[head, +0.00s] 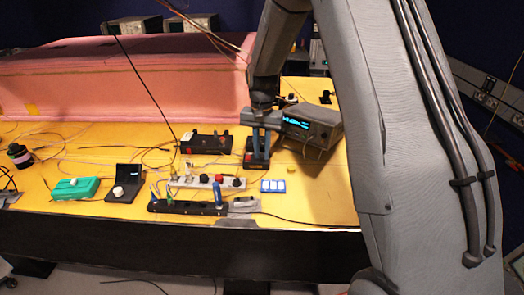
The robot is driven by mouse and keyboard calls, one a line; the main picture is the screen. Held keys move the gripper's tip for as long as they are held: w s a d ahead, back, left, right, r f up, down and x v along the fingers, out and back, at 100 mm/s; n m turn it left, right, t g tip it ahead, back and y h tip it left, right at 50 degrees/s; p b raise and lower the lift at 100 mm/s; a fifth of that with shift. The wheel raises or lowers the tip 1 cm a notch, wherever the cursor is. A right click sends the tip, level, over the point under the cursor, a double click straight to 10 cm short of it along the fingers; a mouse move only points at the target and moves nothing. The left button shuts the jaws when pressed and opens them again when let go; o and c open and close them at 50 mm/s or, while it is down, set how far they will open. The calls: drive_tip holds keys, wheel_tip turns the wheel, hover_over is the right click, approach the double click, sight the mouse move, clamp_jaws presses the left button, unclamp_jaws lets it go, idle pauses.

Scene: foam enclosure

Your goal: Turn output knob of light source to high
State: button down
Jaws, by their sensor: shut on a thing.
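My gripper (257,158) points down at the right middle of the yellow bench, over a small dark unit (250,163) with red-orange parts. Its jaws are shut on a part of this unit. The part, likely a knob, is hidden between the fingers, so its setting cannot be read. I cannot tell for sure which device is the light source. A black box with a white knob (118,191) stands apart at the left, away from my gripper.
A grey instrument with a lit cyan display (313,127) stands close right of my gripper. Power strips (187,207), a green box (75,188) and loose cables crowd the front. Pink foam (110,85) stands behind.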

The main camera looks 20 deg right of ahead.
sight(262, 155)
drive_tip(key=c, duration=1.7)
unclamp_jaws()
drive_tip(key=shift+o, duration=0.2)
drive_tip(key=shift+r+b, duration=1.25)
drive_tip(key=shift+r, duration=2.7)
drive_tip(key=s+f+n, duration=0.2)
drive_tip(key=s, duration=0.6)
drive_tip(key=s+f+n+t+b, duration=0.1)
drive_tip(key=s+f+n, duration=0.1)
drive_tip(key=s, duration=0.6)
drive_tip(key=s+f+n, duration=0.2)
drive_tip(key=s, duration=0.7)
drive_tip(key=shift+s+f, duration=0.1)
drive_tip(key=shift+f, duration=0.25)
